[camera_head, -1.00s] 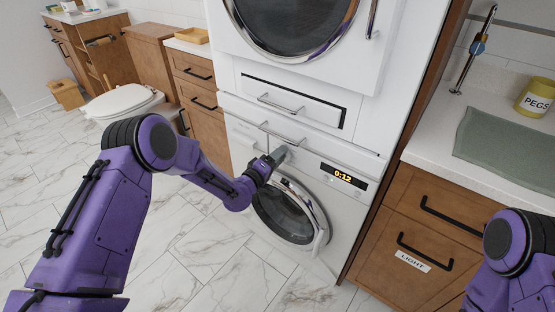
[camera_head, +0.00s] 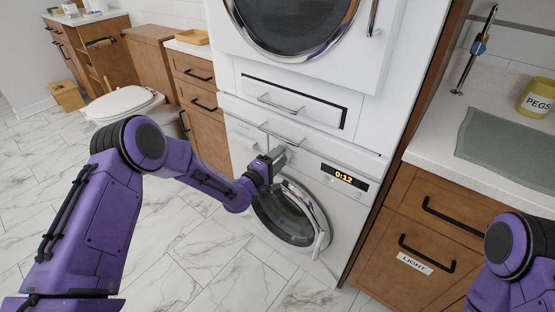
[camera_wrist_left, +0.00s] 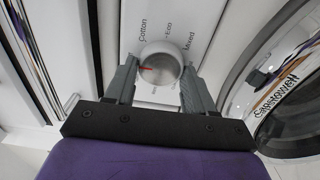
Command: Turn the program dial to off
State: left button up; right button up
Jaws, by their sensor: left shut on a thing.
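The program dial (camera_wrist_left: 160,66) is a round silver knob with a red pointer mark, on the white front panel of the lower washing machine (camera_head: 334,206). Printed words such as "Cotton" and "Mixed" stand around it. In the left wrist view the red mark points left in the picture. My left gripper (camera_wrist_left: 158,78) has one finger on each side of the dial and is shut on it. In the head view the left gripper (camera_head: 278,155) is at the machine's panel and hides the dial. Only my right arm shows at the right edge; its gripper is out of view.
The washer's lit display (camera_head: 344,177) reads 0:12. Its round door (camera_head: 290,212) is below the gripper, and a drawer handle (camera_head: 282,133) is just above. A wooden cabinet (camera_head: 425,215) with black handles stands at the right. The marble floor is clear in front.

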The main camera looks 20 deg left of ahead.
pick_arm(q)
jog(key=o, duration=1)
jog(key=shift+s, duration=0.1)
jog(key=v, duration=1)
jog(key=shift+s+a, duration=0.1)
jog(key=shift+s, duration=0.1)
